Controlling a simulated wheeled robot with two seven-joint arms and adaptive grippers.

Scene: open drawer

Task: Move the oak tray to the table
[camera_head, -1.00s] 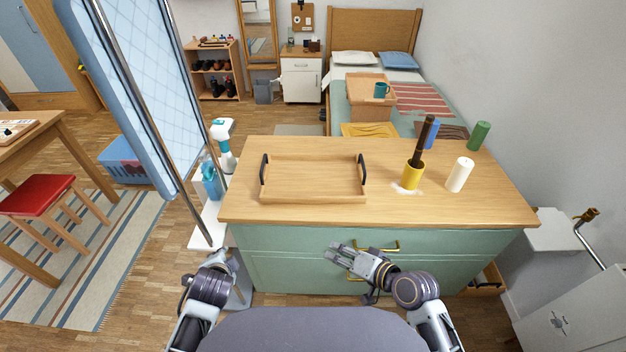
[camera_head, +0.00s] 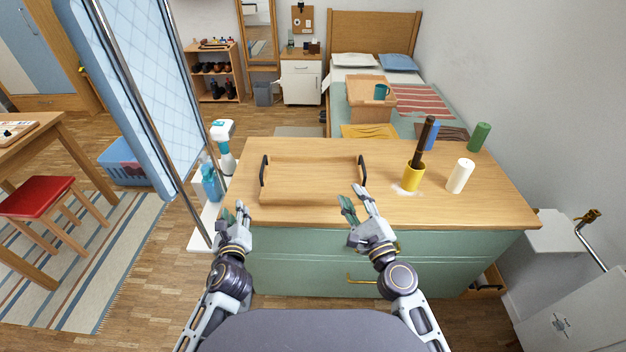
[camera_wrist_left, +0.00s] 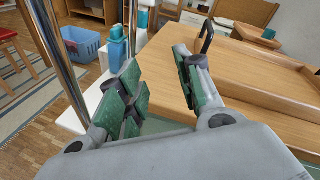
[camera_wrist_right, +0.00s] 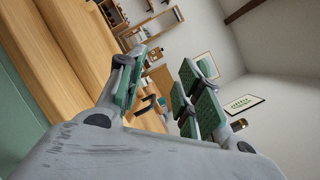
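The oak tray (camera_head: 313,179) lies flat on the oak top of the green dresser (camera_head: 440,211), with a black handle at each end. In the left wrist view the tray (camera_wrist_left: 265,80) shows at the right, its near handle upright beyond my fingers. My left gripper (camera_head: 236,212) is open and empty at the dresser's front edge, just left of and nearer than the tray's left handle. My right gripper (camera_head: 357,197) is open and empty near the tray's front right corner; it also shows open in the right wrist view (camera_wrist_right: 160,88).
A yellow cup with a dark brown object (camera_head: 413,177), a white candle (camera_head: 460,175) and a green candle (camera_head: 479,137) stand right of the tray. A tall blue-panelled screen (camera_head: 140,100) stands close left. A wooden table (camera_head: 40,140) and red stool (camera_head: 38,197) are far left.

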